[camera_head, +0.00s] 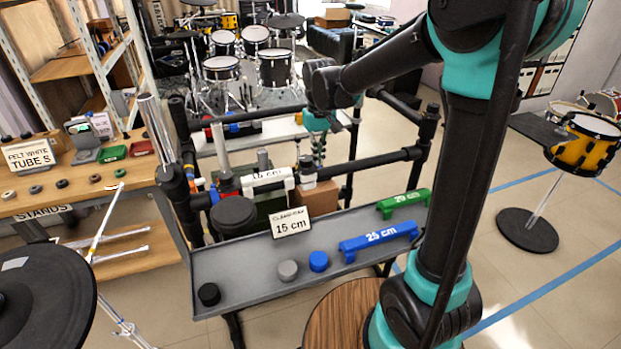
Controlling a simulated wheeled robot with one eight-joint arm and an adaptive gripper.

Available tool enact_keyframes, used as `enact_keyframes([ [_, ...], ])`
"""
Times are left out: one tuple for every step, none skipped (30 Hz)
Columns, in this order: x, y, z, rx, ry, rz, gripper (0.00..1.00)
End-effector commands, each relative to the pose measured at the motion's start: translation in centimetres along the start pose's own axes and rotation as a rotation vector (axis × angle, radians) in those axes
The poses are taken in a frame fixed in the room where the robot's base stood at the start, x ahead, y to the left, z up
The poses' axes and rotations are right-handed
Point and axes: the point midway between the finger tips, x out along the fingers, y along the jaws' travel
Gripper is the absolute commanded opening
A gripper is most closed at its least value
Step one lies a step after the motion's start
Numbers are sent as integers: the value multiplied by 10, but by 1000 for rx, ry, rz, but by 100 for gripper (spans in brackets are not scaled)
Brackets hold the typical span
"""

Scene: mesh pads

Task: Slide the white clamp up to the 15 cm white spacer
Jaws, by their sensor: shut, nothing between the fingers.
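The white spacer (267,178), with dark lettering too small to read fully, lies along the front rail of the black tube rack. A small white piece (307,185), which looks like the white clamp, sits on the rail just right of the spacer's right end. I cannot tell whether the two touch. My gripper (318,160) points down from the teal wrist, just above and right of that white piece. It looks shut and empty. Its fingertips are small and partly lost against the background, so contact with the clamp cannot be told.
A grey tray (245,301) in front holds blue 25 cm (378,236) and green 20 cm (404,204) spacers, round caps and a sign (290,222) reading 15 cm. Upright tubes (157,130) rise at the rack's left. A brown box (318,199) stands below my gripper.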

Motion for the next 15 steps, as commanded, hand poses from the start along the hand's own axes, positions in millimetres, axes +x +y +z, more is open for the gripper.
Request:
enact_keyframes([
  [0, -1, 0, -1, 0, 0, 0],
  [0, -2, 0, -1, 0, 0, 0],
  [0, -3, 0, -1, 0, 0, 0],
  [0, -3, 0, -1, 0, -1, 0],
  [0, -4, 0, -2, 0, -1, 0],
  [0, -5, 0, -2, 0, -1, 0],
  [0, -5, 0, -2, 0, -1, 0],
  [0, -6, 0, -2, 0, -1, 0],
  [0, -7, 0, -2, 0, -1, 0],
  [0, -7, 0, -1, 0, -1, 0],
  [0, -8, 0, -1, 0, -1, 0],
  [0, -8, 0, -1, 0, -1, 0],
  [0, -9, 0, -1, 0, -1, 0],
  [0, -10, 0, -1, 0, -1, 0],
  [0, -10, 0, -1, 0, -1, 0],
])
